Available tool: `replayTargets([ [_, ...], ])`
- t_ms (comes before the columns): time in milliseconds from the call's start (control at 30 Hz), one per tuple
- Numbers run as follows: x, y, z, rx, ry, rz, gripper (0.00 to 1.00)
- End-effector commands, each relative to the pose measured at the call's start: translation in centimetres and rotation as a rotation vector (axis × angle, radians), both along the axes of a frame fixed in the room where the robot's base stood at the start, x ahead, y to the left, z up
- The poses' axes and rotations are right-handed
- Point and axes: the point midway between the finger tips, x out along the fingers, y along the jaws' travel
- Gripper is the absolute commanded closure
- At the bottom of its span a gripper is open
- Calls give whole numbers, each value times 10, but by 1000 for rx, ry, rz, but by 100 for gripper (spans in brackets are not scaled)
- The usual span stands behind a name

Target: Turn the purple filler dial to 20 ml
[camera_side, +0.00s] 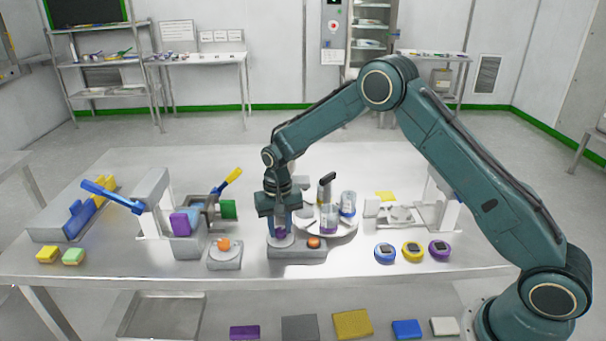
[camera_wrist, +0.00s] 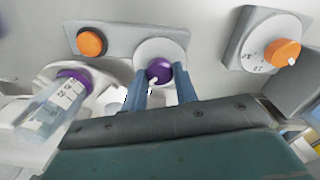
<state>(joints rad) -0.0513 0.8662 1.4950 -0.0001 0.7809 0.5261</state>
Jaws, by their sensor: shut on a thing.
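The purple filler dial (camera_wrist: 159,71) sits on a round pale disc on a grey base. My gripper (camera_wrist: 160,80) is shut on the dial, with one blue finger on each side of it. A small white mark shows on the knob; I cannot read any numbers around it. In the side view my gripper (camera_side: 281,225) points straight down over the dial (camera_side: 281,233), and its fingers partly cover the knob. An orange button (camera_side: 314,242) is on the same grey base, right of the dial.
A second dial with an orange knob (camera_side: 223,244) stands to the left on its own grey block. Bottles with purple parts (camera_side: 328,222) stand on a round tray close behind. Blue, yellow and purple timers (camera_side: 412,252) lie to the right. The front table edge is clear.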

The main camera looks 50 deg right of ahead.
Motion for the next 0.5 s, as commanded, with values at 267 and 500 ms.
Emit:
replayTargets([
  [267,1,0,1,0,-3,-16,94],
  [500,1,0,1,0,-3,-15,60],
])
